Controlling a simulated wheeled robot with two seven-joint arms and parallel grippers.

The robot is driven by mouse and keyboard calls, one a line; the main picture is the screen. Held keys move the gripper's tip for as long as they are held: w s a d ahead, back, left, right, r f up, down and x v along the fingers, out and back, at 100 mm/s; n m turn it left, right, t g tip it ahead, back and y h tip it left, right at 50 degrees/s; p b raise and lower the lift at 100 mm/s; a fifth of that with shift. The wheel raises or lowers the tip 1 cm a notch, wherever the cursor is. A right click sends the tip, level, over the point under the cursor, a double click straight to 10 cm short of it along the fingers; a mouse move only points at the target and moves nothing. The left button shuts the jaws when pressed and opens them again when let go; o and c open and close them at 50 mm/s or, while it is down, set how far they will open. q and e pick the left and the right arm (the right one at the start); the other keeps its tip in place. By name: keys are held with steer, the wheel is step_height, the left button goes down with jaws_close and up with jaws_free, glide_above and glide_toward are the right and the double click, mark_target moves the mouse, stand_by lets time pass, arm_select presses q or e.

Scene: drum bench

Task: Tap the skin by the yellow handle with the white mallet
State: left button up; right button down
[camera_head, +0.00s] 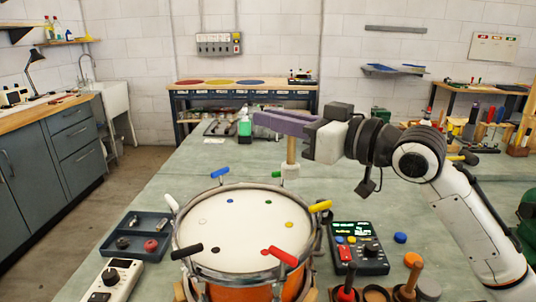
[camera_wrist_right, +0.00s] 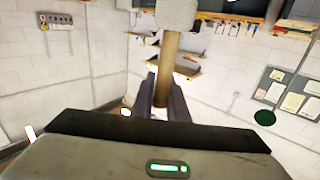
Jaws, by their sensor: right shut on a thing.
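The white mallet has a wooden handle (camera_head: 291,150) and a pale head (camera_head: 291,172). My right gripper (camera_head: 270,121) is shut on the handle, with the head hanging down. The right wrist view shows the handle (camera_wrist_right: 168,62) between the fingers (camera_wrist_right: 164,98) and the head (camera_wrist_right: 176,14) at the top edge. In the head view, the mallet head appears just beyond the drum's far rim; its exact height is unclear. The drum skin (camera_head: 240,235) is white with coloured dots. The yellow handle (camera_head: 319,206) is on the rim's right side, near a yellow dot (camera_head: 289,224). My left gripper is out of view.
Blue (camera_head: 220,173), red (camera_head: 280,257) and black (camera_head: 187,251) handles also stand around the rim. A control box (camera_head: 358,250) is right of the drum, a tray (camera_head: 134,235) left. Other mallets (camera_head: 412,277) stand at front right. A green bottle (camera_head: 245,128) stands behind.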

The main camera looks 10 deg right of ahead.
steer(key=f+b, duration=0.4)
steer(key=f, duration=0.1)
steer(key=shift+s+f+b, duration=0.2)
steer(key=shift+s+b, duration=0.05)
steer(key=shift+b, duration=0.05)
